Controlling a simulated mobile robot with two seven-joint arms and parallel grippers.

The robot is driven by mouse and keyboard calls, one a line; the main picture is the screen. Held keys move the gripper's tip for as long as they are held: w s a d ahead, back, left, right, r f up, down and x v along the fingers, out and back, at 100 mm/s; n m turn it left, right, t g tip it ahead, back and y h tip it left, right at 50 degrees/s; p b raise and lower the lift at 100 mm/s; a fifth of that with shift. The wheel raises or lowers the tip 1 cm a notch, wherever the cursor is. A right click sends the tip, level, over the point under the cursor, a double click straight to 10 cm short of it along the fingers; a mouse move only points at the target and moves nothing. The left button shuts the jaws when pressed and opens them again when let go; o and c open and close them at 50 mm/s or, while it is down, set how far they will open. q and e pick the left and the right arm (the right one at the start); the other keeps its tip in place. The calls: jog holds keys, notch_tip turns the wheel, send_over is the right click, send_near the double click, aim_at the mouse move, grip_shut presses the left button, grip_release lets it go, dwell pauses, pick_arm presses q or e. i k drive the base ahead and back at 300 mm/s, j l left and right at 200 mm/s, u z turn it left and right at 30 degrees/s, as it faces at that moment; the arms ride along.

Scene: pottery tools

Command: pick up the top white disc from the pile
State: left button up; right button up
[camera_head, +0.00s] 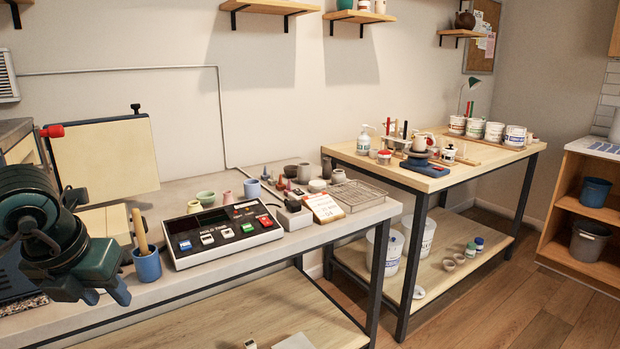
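I cannot clearly make out a pile of white discs in the head view. A small flat white round thing (418,292) lies on the lower shelf of the wooden-topped table; it is too small to tell whether it is one disc or more. My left gripper (106,293) is at the lower left, in front of the grey bench and close to a blue cup. Its two dark fingertips are apart, with nothing visible between them. My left arm hides part of the bench behind it. My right gripper is not in view.
The grey bench (205,275) holds a blue cup with a wooden handle (147,264), a button panel (222,233), small pots and a wire rack (351,194). The wooden-topped table (462,178) bears several white tubs. White buckets (384,250) stand underneath. Floor is free at right.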

aim_at(315, 184)
jog(key=i+l+z, duration=0.15)
jog(key=i+z, duration=0.95)
jog(key=z, duration=0.15)
jog(key=i+u, duration=0.25)
jog(key=i, duration=0.15)
jog(key=i+l+u, duration=0.2)
jog(key=i, duration=0.2)
jog(key=i+l+u, duration=0.1)
jog(key=i+u, duration=0.15)
jog(key=i, duration=0.2)
jog(key=i+u, duration=0.2)
jog(key=u, duration=0.15)
jog(key=i+u, duration=0.3)
jog(key=k+j, duration=0.05)
